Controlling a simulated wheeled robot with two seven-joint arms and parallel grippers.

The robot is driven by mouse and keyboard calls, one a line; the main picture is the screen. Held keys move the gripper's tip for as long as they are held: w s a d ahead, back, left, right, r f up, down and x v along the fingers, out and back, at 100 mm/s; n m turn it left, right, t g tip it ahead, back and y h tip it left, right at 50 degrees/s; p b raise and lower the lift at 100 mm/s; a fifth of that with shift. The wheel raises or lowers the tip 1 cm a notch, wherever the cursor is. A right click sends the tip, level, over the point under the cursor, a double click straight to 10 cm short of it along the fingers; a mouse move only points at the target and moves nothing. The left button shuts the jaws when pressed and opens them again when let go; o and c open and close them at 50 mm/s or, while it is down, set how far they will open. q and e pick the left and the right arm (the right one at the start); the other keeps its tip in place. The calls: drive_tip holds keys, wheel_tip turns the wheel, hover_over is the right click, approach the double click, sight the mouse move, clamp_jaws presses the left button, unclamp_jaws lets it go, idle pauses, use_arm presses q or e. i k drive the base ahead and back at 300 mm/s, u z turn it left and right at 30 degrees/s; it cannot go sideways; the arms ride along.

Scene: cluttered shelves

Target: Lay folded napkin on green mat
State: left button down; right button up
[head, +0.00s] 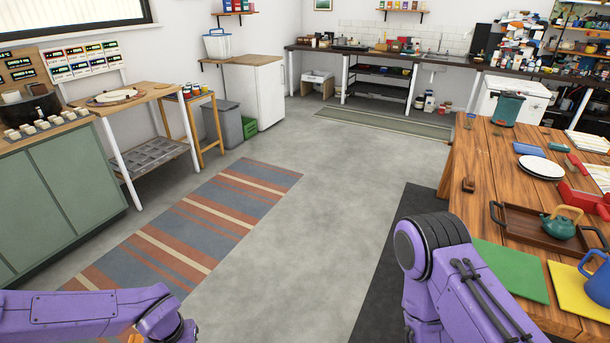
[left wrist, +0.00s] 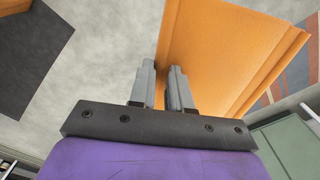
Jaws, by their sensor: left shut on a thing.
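The folded napkin (left wrist: 225,45) is orange and fills the upper middle of the left wrist view. My left gripper (left wrist: 163,72) is shut on its near edge and holds it above the floor. In the head view the left arm is at the lower left, with only a small orange patch at the bottom edge. The green mat (head: 508,270) lies flat and bare at the near edge of the wooden table, partly behind my right arm. My right gripper is outside both views.
On the table (head: 478,150), a brown tray (head: 515,232) with a teal teapot (head: 560,223) stands behind the green mat.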

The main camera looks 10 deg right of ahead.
sight(506, 266)
drive_tip(key=z, duration=2.2)
